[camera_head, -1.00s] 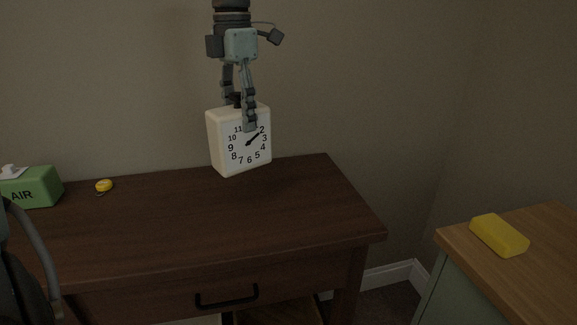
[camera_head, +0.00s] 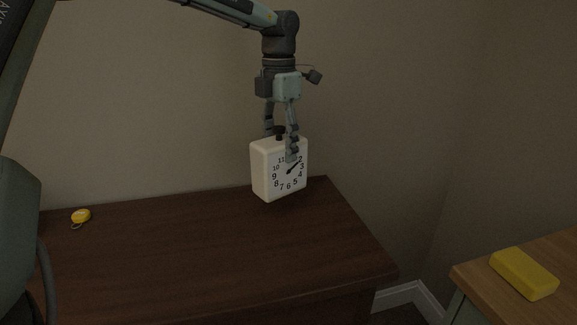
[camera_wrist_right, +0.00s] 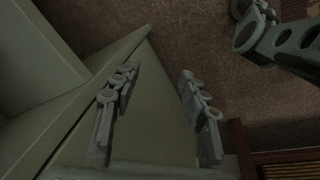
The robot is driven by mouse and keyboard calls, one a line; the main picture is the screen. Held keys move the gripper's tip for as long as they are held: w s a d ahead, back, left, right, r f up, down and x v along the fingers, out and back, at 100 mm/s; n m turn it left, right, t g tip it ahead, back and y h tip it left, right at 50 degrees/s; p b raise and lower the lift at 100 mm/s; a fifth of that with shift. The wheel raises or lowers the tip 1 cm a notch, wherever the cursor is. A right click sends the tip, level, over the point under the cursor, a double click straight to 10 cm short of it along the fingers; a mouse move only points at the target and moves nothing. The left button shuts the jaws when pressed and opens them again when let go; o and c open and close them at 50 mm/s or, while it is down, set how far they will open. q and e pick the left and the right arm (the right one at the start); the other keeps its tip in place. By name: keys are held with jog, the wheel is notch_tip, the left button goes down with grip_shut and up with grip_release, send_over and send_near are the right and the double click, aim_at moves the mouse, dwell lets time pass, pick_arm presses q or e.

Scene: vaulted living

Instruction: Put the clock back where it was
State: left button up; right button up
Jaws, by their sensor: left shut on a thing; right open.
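The clock (camera_head: 264,172) is a white box with a dial of black numerals and black hands. In the head view it is upright over the back right part of the dark wooden desk (camera_head: 190,255). My left gripper (camera_head: 280,146) comes down from above and is shut on the clock, one finger in front of the dial and one behind. The clock's base looks at or just above the desk top; I cannot tell if it touches. My right gripper (camera_wrist_right: 157,120) is open and empty in the right wrist view, above a grey-green surface and carpet.
A yellow tape measure (camera_head: 81,216) lies on the desk at the left. A yellow block (camera_head: 524,273) lies on a lighter wooden top (camera_head: 480,272) at the right, across a gap. The desk's middle is clear. A wall stands close behind the clock.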

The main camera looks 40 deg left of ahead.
pick_arm(q)
jog(key=shift+w+d+f, duration=0.55)
jog(key=shift+w+f, duration=0.3)
jog(key=shift+w, duration=0.05)
notch_tip(320, 180, down, 3)
jog(key=shift+f+b, duration=0.1)
jog(key=shift+b, duration=0.25)
jog(key=shift+f, duration=0.1)
pick_arm(e)
jog(key=w+r, duration=0.1)
jog(key=w+a+r, duration=0.1)
jog(key=shift+w+r, duration=0.15)
jog(key=shift+r, duration=0.2)
jog(key=shift+r, duration=0.1)
pick_arm(q)
jog(key=shift+f, duration=0.1)
jog(key=o, duration=1.6)
jog(key=shift+o, duration=0.2)
pick_arm(e)
jog(key=shift+w+r+t, duration=0.15)
jog(key=shift+r+t, duration=0.05)
jog(key=shift+t, duration=0.1)
